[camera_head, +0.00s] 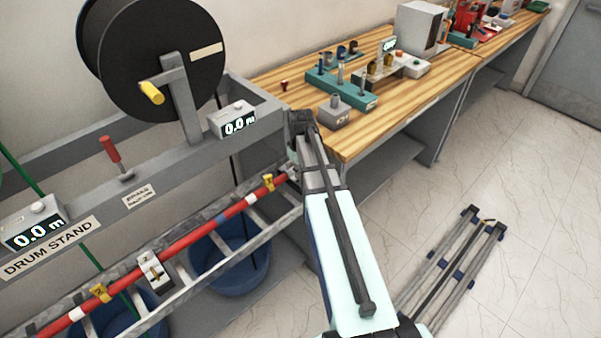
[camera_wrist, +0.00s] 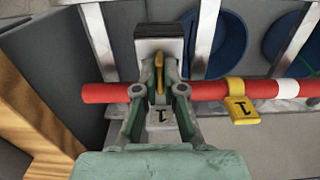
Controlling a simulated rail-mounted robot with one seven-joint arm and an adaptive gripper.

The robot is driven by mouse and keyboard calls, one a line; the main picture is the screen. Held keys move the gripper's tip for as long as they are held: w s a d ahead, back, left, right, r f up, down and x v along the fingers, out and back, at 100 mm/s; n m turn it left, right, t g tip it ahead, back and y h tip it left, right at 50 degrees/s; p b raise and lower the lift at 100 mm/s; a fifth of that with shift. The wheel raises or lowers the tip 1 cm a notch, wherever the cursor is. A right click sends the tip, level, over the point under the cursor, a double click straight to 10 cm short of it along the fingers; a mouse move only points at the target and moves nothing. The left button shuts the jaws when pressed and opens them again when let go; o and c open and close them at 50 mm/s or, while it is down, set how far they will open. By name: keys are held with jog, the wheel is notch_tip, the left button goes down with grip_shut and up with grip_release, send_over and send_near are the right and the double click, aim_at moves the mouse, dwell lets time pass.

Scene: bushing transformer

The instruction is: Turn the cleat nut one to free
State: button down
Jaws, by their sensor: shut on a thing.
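Cleat one (camera_wrist: 160,118), a pale block marked 1, sits on the red cable (camera_wrist: 105,93) in the wrist view. Its nut, a narrow yellow piece (camera_wrist: 159,72), stands upright at the cleat. My gripper (camera_wrist: 159,90) has one finger on each side of the nut and is shut on it. The grip contact itself is partly covered by the fingers. In the head view, my gripper (camera_head: 292,168) is at the upper right end of the red cable (camera_head: 205,232), and my arm hides most of this cleat.
A yellow tag marked 1 (camera_wrist: 241,104) hangs on the cable beside the cleat. A second cleat (camera_head: 153,268) and another yellow tag (camera_head: 100,292) are farther down the cable. Blue tubs (camera_head: 228,262) stand below the ladder-like rack. A wooden workbench (camera_head: 390,115) is close on the right.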

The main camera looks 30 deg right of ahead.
jog(key=shift+n, duration=0.3)
jog(key=n, duration=0.4)
jog(key=shift+b, duration=0.3)
jog(key=n, duration=0.4)
jog(key=shift+n, duration=0.4)
jog(key=n, duration=0.4)
jog(key=shift+n+b, duration=0.3)
jog(key=shift+n, duration=1.9)
jog(key=c, duration=1.3)
grip_release()
